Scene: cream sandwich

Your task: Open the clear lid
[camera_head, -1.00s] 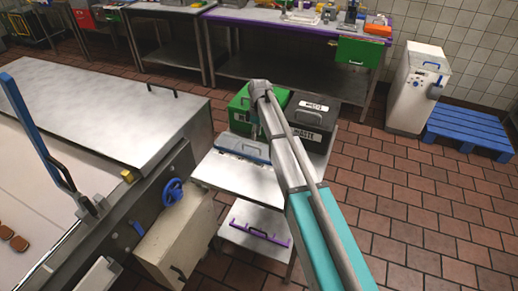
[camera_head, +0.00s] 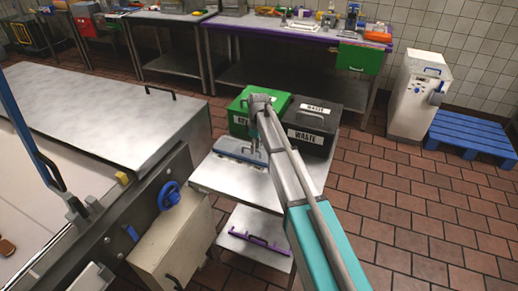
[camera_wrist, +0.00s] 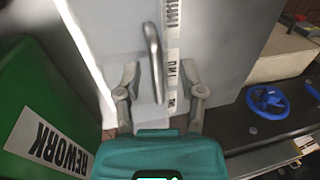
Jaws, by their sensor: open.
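A low blue-grey box (camera_head: 238,152) with a bar handle sits on the steel side table in front of the bins. I cannot tell whether its top is the clear lid. My gripper (camera_head: 257,146) is over the right part of this box, partly hidden by my arm. In the wrist view, my gripper (camera_wrist: 160,85) is open, with one finger on each side of a grey bar handle (camera_wrist: 153,55). The handle stands on a pale grey surface beside a white lettered strip (camera_wrist: 173,60). Whether the fingers touch the handle cannot be told.
A green REWORK bin (camera_head: 243,103) and a black WASTE bin (camera_head: 312,122) stand behind the box. A machine with a blue handwheel (camera_head: 170,195) is at the left. A lower shelf (camera_head: 268,258) holds a purple-handled item (camera_head: 255,242).

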